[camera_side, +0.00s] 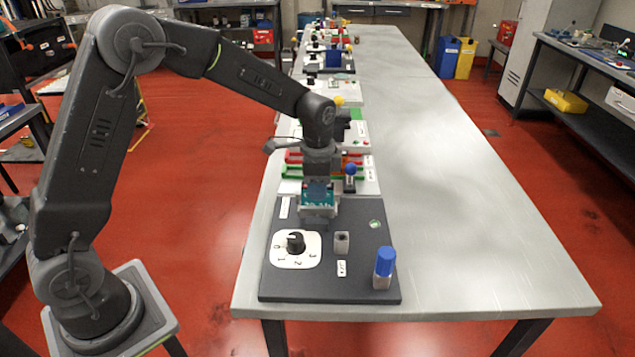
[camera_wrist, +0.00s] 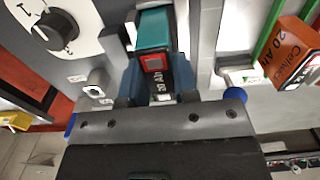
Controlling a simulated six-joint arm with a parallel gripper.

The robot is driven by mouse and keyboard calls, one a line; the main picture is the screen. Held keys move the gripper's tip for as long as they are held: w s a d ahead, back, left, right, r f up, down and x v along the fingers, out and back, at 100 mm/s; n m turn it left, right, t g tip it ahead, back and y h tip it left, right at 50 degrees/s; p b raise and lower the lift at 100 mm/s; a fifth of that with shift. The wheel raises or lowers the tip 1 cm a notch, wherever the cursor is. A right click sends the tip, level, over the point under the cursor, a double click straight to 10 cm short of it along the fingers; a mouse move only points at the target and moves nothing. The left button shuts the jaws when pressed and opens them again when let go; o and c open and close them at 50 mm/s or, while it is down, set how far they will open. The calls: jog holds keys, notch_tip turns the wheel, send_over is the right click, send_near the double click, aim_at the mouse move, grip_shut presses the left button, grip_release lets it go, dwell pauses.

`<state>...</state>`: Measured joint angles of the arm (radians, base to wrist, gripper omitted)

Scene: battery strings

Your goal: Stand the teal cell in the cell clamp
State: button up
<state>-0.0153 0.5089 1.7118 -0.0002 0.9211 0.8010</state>
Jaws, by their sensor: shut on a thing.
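The teal cell (camera_wrist: 154,30) is between the fingers of my gripper (camera_wrist: 158,78) in the wrist view. Its teal side faces away from the palm, with a red-rimmed square at its edge and a black face marked 20 Ah. In the side view my gripper (camera_side: 318,203) is low over the back of the dark board, with the teal cell (camera_side: 317,190) at its fingers. Grey metal shows close around the cell. I cannot make out the cell clamp clearly, nor whether the cell touches it.
An orange cell (camera_wrist: 290,52) is at the right in the wrist view. The table's right side (camera_side: 450,220) is clear.

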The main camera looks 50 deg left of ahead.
jog(key=shift+f, duration=0.2)
dwell(0.6)
jog(key=o, duration=1)
notch_tip(320, 180, up, 14)
jog(key=s+r+n+t, duration=0.2)
jog(key=s+r, duration=0.1)
jog(key=s, duration=0.4)
jog(key=s+r+n+t, duration=0.1)
jog(key=s+r+n, duration=0.15)
jog(key=s, duration=0.45)
jog(key=s+f+n+t, duration=0.2)
jog(key=s+f+n, duration=0.2)
jog(key=s, duration=0.7)
jog(key=shift+d+t, duration=0.3)
jog(key=shift+d, duration=0.05)
